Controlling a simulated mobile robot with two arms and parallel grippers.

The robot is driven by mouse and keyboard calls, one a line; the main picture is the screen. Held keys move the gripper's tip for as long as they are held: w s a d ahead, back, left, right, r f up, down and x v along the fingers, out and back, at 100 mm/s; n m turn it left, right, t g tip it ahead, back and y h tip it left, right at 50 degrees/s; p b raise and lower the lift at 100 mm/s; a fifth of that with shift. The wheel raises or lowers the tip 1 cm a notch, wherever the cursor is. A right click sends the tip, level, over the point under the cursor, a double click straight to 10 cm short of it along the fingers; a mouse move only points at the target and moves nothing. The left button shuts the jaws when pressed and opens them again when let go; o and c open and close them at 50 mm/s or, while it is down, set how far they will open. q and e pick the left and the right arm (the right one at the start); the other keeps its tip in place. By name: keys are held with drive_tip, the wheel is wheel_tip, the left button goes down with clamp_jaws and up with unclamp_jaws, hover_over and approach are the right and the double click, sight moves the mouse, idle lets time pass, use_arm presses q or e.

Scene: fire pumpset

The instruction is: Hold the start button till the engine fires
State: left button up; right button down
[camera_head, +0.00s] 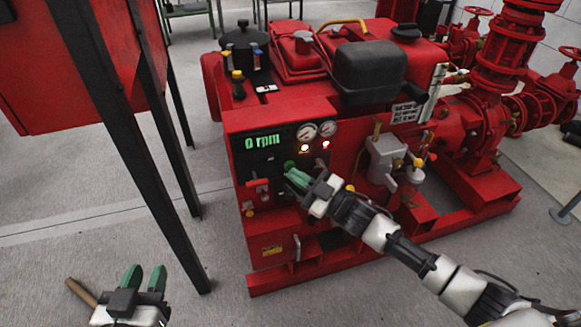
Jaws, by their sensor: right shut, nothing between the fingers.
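The red engine pumpset (310,95) stands in the middle, with a black control panel (262,168) on its near side. The panel's display (262,141) reads "0 rpm" in green. A round green button (289,165) sits low on the panel; I cannot read a label on it. My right gripper (291,177) is shut and empty, its green fingertips right at the panel, just below the green button. I cannot tell whether they touch it. My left gripper (145,272) is open and empty at the lower left, away from the engine.
An amber light (304,148) and a red light (325,145) glow under two gauges (317,130). A red cabinet on dark legs (130,130) stands at left. A brown stick-like handle (82,293) shows beside my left gripper. Red pump valves (505,60) stand at right.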

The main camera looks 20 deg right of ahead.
use_arm(q)
drive_tip(key=shift+w+d+r+t, duration=0.15)
drive_tip(key=shift+r+t, duration=0.15)
drive_tip(key=shift+r, duration=0.15)
use_arm(e)
drive_tip(key=shift+w, duration=0.6)
drive_tip(key=shift+r, duration=0.1)
idle(2.6)
